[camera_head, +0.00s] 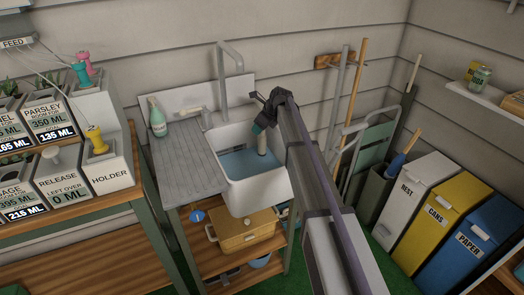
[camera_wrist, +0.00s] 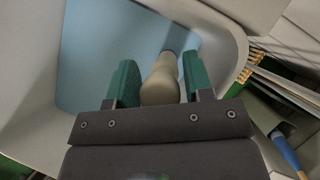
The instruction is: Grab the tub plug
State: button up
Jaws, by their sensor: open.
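The tub plug (camera_head: 262,146) looks like a beige upright stick with a rounded top, standing in the blue water of the white sink (camera_head: 262,190). In the wrist view the plug (camera_wrist: 160,88) shows between the two green fingers of my gripper (camera_wrist: 158,76), with its rounded top close to the palm. The fingers are open, one on each side, with a visible gap at the right. In the head view my gripper (camera_head: 260,127) is over the sink at the plug's top. The plug's lower end is under water.
A grey faucet (camera_head: 228,58) rises behind the sink. A soap bottle (camera_head: 157,118) stands on the drainboard (camera_head: 188,165) to the left. Broom handles (camera_head: 352,95) lean on the wall at right. The sink walls surround the plug.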

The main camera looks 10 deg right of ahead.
jog(key=shift+f, duration=0.1)
grip_shut()
dwell(0.3)
